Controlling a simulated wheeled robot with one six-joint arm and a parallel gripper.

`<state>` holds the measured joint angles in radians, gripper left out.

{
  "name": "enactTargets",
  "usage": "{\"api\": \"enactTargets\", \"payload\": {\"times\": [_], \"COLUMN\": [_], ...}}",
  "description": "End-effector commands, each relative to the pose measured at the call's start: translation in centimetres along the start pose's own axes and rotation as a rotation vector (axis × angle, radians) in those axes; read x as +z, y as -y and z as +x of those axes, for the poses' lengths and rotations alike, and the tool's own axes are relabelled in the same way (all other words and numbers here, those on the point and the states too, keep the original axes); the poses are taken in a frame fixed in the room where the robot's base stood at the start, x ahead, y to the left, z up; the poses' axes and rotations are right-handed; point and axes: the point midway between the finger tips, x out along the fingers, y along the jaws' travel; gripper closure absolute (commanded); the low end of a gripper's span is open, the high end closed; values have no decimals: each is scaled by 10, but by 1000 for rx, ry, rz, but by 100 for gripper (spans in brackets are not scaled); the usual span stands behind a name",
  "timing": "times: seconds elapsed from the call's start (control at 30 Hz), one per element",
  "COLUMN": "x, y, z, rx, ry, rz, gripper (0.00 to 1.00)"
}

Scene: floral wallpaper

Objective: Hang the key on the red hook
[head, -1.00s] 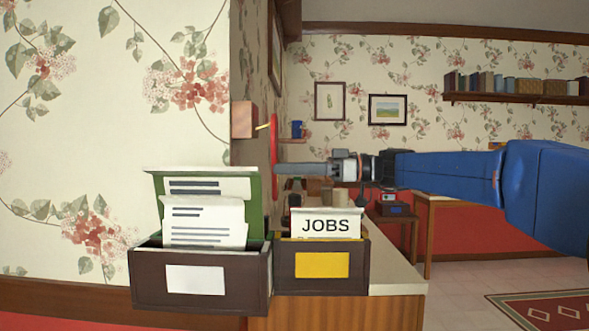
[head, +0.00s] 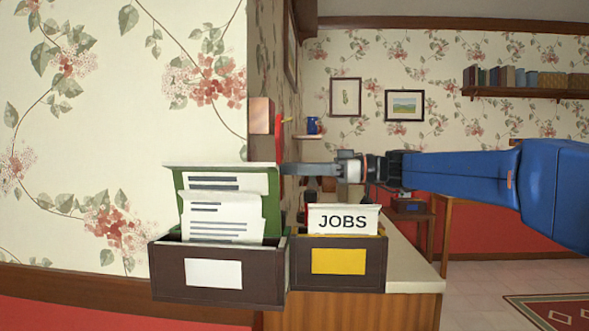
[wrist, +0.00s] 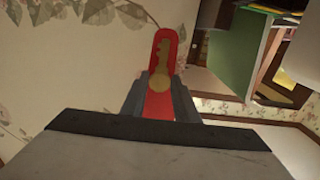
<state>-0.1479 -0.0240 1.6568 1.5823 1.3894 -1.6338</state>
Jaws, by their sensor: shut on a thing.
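A brass-coloured key (wrist: 162,58) shows against a long red round-ended plate (wrist: 158,105) in the wrist view. My gripper (wrist: 158,92) is shut on this red piece with the key, one finger on each side. In the head view the red piece (head: 279,126) stands upright at the wall corner, edge-on, its lower part hidden behind the green folder. My gripper (head: 286,169) reaches left to it. A short yellow peg (head: 288,119) shows just right of its top, near a pinkish-brown wall block (head: 261,115). I cannot make out a clearly red hook.
A dark file box (head: 160,272) with a green folder (head: 272,185) and papers stands in front, below my gripper. Beside it is a box with a JOBS card (head: 342,221). Open floor lies at the right.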

Motion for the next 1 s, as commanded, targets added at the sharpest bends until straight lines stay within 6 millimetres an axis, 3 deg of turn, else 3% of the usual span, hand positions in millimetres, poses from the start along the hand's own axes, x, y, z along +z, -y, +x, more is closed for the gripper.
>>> {"api": "enactTargets", "payload": {"times": [0.37,0.4,0.5,0.83,1.0], "x": [0,0,0,0,0], "y": [0,0,0,0,-1], "z": [0,0,0,-2,-19], "rx": [0,0,0,0,3], "ry": [0,0,0,0,0], "rz": [0,0,0,0,0], "gripper": [94,68,51,51,51]}}
